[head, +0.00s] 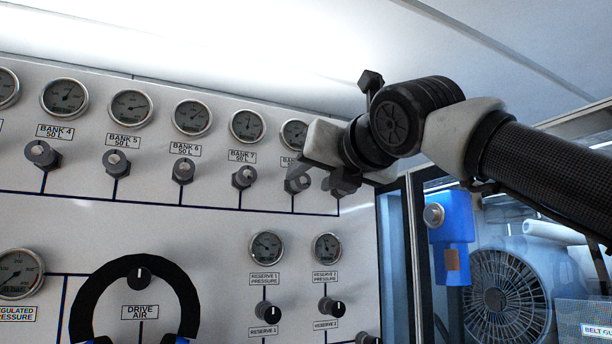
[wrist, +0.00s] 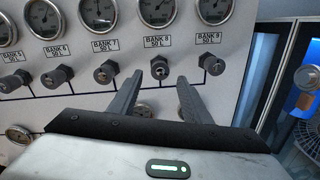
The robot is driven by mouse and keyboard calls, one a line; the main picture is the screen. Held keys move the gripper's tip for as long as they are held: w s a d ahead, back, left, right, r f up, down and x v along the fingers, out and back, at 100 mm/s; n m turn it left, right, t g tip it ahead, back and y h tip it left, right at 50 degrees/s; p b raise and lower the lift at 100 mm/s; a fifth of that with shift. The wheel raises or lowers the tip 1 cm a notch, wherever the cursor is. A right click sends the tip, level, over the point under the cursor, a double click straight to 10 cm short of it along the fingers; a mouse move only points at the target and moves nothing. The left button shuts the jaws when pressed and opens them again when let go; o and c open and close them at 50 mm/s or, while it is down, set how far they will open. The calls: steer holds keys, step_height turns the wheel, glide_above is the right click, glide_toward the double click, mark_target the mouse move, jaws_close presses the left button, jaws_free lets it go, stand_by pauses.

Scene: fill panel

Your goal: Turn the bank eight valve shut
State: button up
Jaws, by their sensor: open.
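The bank eight valve (wrist: 160,69) is a dark grey round knob under the BANK 8 label (wrist: 159,42). In the wrist view it sits between the two spread fingertips of my gripper (wrist: 159,79), which is open and holds nothing. I cannot tell whether the tips are level with the knob in depth or touch it. In the head view my gripper (head: 313,182) comes in from the right at the end of the valve row. It covers much of the bank eight area there, and the label is partly hidden.
The bank seven valve (wrist: 106,72) is close on the left, and another valve (wrist: 212,63) is close on the right. Gauges (head: 248,126) line the panel above. Reserve valves (head: 332,307) stick out below. A blue box (head: 450,233) and a fan (head: 502,292) are at the right.

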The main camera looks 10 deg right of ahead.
mark_target(303, 183)
steer(key=shift+w+a+p, duration=0.15)
steer(key=shift+w, duration=0.75)
steer(key=shift+w+a+p, duration=0.1)
steer(key=shift+w+p, duration=0.05)
steer(key=shift+w, duration=0.75)
steer(key=c, duration=1)
steer(key=shift+c, duration=0.2)
